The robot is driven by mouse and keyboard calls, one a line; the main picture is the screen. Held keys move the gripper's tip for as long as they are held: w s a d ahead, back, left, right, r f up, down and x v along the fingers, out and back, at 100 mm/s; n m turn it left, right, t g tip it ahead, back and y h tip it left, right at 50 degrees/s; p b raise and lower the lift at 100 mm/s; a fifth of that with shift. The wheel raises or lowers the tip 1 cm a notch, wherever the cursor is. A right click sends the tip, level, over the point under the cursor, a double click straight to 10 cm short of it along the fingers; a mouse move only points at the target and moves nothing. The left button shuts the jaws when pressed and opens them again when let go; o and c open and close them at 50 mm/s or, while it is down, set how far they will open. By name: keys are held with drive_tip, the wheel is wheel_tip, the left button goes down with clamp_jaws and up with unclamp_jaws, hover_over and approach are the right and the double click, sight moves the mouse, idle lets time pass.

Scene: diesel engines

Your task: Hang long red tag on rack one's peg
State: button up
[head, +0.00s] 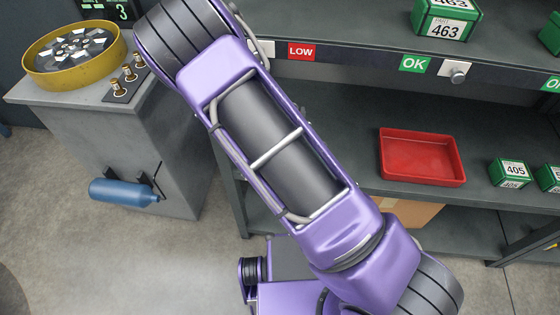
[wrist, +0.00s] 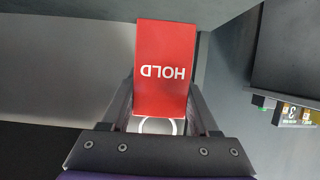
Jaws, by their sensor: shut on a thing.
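In the wrist view a long red tag (wrist: 163,50) reads HOLD, upside down in the picture. A pale ring (wrist: 157,125) shows at its lower end. My gripper (wrist: 160,98) is shut on the tag, which extends beyond the fingers. In the head view my purple arm crosses the middle and my gripper is out of view. A small round peg-like knob (head: 457,77) on a white plate sits on the shelf's front edge, right of a green OK label. A second white plate (head: 267,48), left of the red LOW label, is partly hidden by my arm.
The grey shelf unit (head: 340,70) holds a red tray (head: 422,157) and green boxes (head: 510,173) on its lower shelf. A grey cabinet (head: 150,140) with a yellow round basin (head: 75,55) and a blue bottle (head: 123,192) stands left. Floor between them is clear.

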drive_tip(key=shift+m+h, duration=0.3)
drive_tip(key=a+f, duration=0.3)
drive_tip(key=shift+a, duration=0.35)
drive_tip(key=shift+f, duration=0.15)
wheel_tip(320, 180, down, 9)
drive_tip(key=shift+f+b, duration=0.15)
drive_tip(key=shift+b, duration=0.95)
drive_tip(key=shift+f, duration=0.25)
drive_tip(key=o, duration=1.3)
drive_tip(key=shift+o, duration=0.2)
drive_tip(key=shift+r, duration=0.15)
